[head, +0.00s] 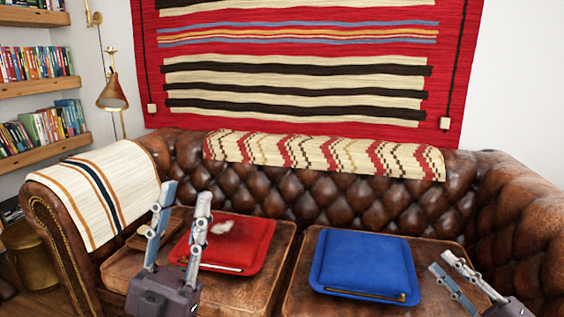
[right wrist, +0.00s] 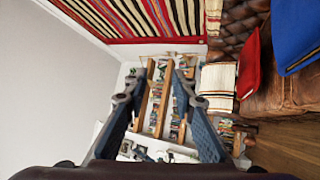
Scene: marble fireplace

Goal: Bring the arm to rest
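My left gripper (head: 185,192) is in the head view at the lower left, its two fingers pointing up and spread apart with nothing between them. It is in front of the red cushion (head: 248,246) on the sofa's left seat. My right gripper (head: 440,261) is at the lower right, to the right of the blue cushion (head: 366,262). In the right wrist view the right gripper's fingers (right wrist: 161,71) are also apart and empty, with distant bookshelves showing through the gap. Much of both arms is outside the head view.
A brown tufted leather sofa (head: 365,205) spans the scene. A striped throw (head: 98,190) covers its left arm and a patterned one (head: 325,155) its back. A striped rug (head: 300,60) hangs behind. Bookshelves (head: 40,87) and a brass lamp (head: 112,95) are at left.

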